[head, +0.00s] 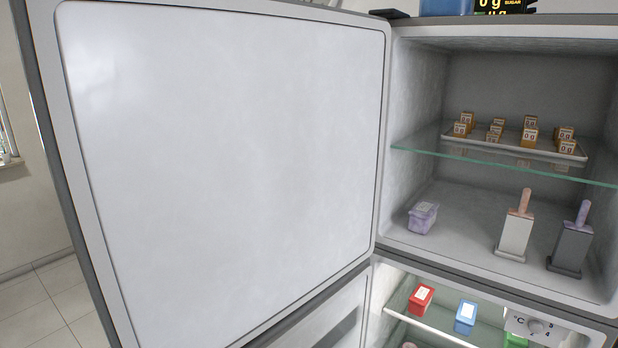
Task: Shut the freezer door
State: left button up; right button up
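The freezer door (225,160) stands wide open in the head view. Its pale inner panel fills the left and middle of the picture, and its hinge side meets the freezer compartment (520,85) on the right. The door's free edge (60,165) is at the far left. The compartment's inside is fully exposed. Neither of my grippers is in view.
A glass shelf (410,150) holds a tray (553,153) of small labelled blocks. Below sit a purple tub (423,217) and two popsicle-like items, white (515,237) and dark (572,246). The fridge door (310,325) below is also open. Tiled floor (45,305) shows at left.

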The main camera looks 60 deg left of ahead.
aim_at(215, 166)
jog(key=k+z, duration=0.55)
jog(key=z, duration=0.2)
jog(key=k+j+z, duration=0.2)
jog(key=k+z, duration=0.25)
jog(key=k+j+z, duration=0.1)
jog(key=k+z, duration=0.15)
jog(key=z, duration=0.25)
jog(key=k+z, duration=0.6)
jog(key=k, duration=1.05)
jog(key=k+u, duration=0.1)
jog(key=u, duration=0.2)
jog(key=k+u, duration=0.1)
jog(key=u, duration=1.5)
